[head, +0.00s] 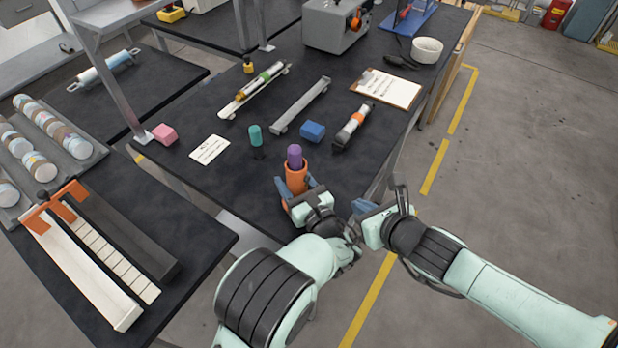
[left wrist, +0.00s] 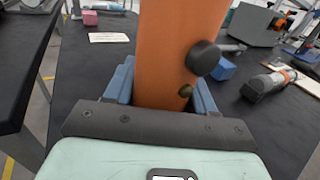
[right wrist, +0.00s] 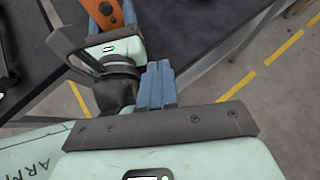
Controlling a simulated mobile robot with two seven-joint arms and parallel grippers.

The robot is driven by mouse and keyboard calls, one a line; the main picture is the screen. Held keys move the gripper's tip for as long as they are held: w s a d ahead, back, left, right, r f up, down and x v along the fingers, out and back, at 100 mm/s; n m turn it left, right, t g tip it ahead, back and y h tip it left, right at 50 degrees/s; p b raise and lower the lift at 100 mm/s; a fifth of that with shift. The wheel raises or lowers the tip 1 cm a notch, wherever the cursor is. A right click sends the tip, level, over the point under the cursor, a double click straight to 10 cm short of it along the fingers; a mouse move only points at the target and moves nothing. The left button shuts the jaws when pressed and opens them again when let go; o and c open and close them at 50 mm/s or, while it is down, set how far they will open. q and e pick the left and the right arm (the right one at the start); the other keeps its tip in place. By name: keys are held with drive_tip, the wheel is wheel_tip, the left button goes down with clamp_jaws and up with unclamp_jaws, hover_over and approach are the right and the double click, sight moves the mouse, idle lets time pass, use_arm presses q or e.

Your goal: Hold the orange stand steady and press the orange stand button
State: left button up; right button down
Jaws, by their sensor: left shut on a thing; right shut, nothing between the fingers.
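The orange stand (head: 296,178) stands upright near the table's front edge, with a purple piece (head: 294,152) in its top. My left gripper (head: 297,190) is shut on the orange stand low down, with a blue finger on each side of it. In the left wrist view the stand (left wrist: 170,45) carries a round dark knob (left wrist: 203,57) and a smaller dark, brownish disc (left wrist: 185,90) below it. My right gripper (head: 361,206) is shut and empty, to the right of the stand and apart from it. The right wrist view shows its blue fingers together (right wrist: 158,84).
A teal-topped piece (head: 255,134), a blue block (head: 312,131) and a dark cylinder with an orange band (head: 352,125) are on the table (head: 215,185) behind the stand. A clipboard (head: 388,88) lies further back. Open floor is to the right.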

drive_tip(key=shift+w+a, duration=0.1)
drive_tip(key=shift+w, duration=0.05)
drive_tip(key=w+a, duration=0.5)
drive_tip(key=a, duration=0.2)
idle(0.5)
drive_tip(key=shift+a, duration=0.1)
idle(1.9)
drive_tip(key=shift+w+a, duration=0.2)
drive_tip(key=shift+w, duration=0.05)
drive_tip(key=shift+w+a, duration=0.35)
drive_tip(key=shift+a, duration=0.35)
idle(1.2)
drive_tip(key=shift+d, duration=0.1)
drive_tip(key=shift+s+d, duration=0.5)
drive_tip(key=shift+d, duration=0.25)
drive_tip(key=shift+d, duration=0.1)
drive_tip(key=shift+s+d, duration=0.75)
drive_tip(key=shift+d, duration=0.25)
drive_tip(key=shift+s+d, duration=0.75)
drive_tip(key=shift+d, duration=0.25)
